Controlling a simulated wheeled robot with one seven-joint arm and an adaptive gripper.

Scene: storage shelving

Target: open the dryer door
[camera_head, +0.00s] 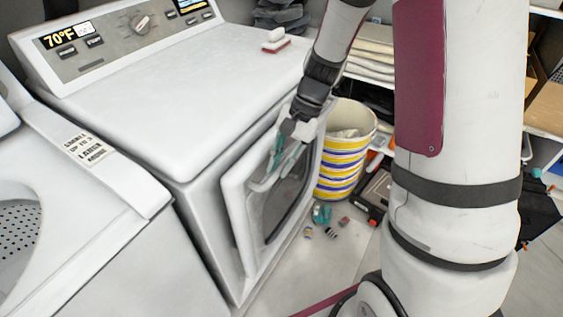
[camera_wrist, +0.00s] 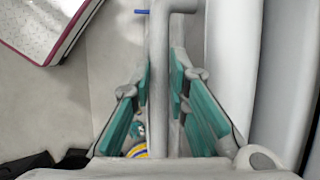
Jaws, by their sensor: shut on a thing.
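The dryer (camera_head: 190,95) is a white machine with a control panel at its back. Its door (camera_head: 238,215) has a dark window and stands ajar, its near-left edge apart from the dryer's front. My gripper (camera_head: 276,160) reaches down to the door's upper part and is shut on the grey door handle (camera_head: 264,182). In the wrist view, the teal finger pads of my gripper (camera_wrist: 161,95) lie on both sides of the handle bar (camera_wrist: 159,60). The bar bends to the right at the top of that view.
A striped basket (camera_head: 345,160) stands close beyond the door. Small items (camera_head: 322,215) lie on the floor beside it. A brush (camera_head: 275,40) rests on the dryer top. A washer (camera_head: 75,200) stands at left, and stocked shelves (camera_head: 540,110) are at right.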

